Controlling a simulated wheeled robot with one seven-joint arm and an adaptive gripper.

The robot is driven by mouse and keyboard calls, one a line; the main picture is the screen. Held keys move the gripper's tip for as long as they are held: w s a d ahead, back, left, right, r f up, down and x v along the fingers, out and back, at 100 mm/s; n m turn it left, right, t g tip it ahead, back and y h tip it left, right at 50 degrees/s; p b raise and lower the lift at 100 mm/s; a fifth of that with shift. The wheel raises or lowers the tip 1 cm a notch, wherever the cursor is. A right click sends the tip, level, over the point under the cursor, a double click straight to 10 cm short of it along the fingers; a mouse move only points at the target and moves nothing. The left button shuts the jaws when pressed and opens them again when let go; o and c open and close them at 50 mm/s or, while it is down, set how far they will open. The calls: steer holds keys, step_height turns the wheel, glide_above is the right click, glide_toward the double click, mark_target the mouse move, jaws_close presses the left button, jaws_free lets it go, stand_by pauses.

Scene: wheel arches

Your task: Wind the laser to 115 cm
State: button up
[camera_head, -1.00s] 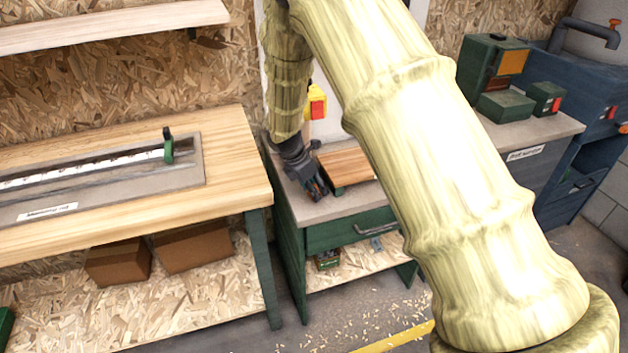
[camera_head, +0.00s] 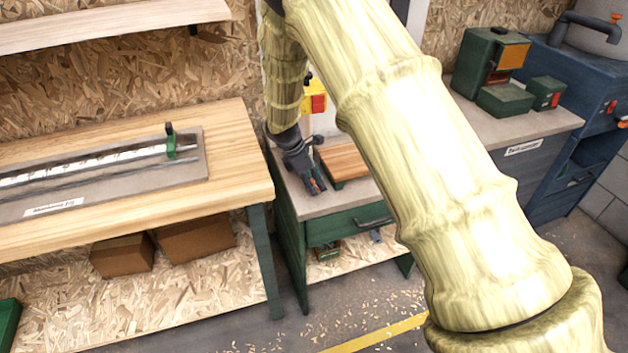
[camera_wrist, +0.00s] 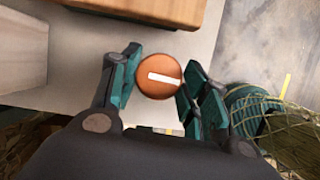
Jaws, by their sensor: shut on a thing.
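My gripper (camera_head: 316,185) is over the grey top of the small green cabinet in the head view, partly behind my own arm. In the wrist view my gripper (camera_wrist: 160,80) has its teal fingers on both sides of a round orange-brown knob (camera_wrist: 158,76) with a white bar mark. It is shut on this knob. A measuring rail (camera_head: 85,165) with a pale scale lies on the wooden bench at left. A green slider with a black top (camera_head: 171,143) stands near its right end. The scale's figures are too small to read. I cannot tell which part is the laser.
A wooden block (camera_head: 343,161) lies on the cabinet top (camera_head: 318,204) beside my gripper. A yellow and red switch box (camera_head: 316,101) is on the wall behind. Green machine boxes (camera_head: 505,99) stand at right.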

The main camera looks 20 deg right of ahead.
steer(key=o, duration=0.7)
steer(key=shift+f, duration=0.1)
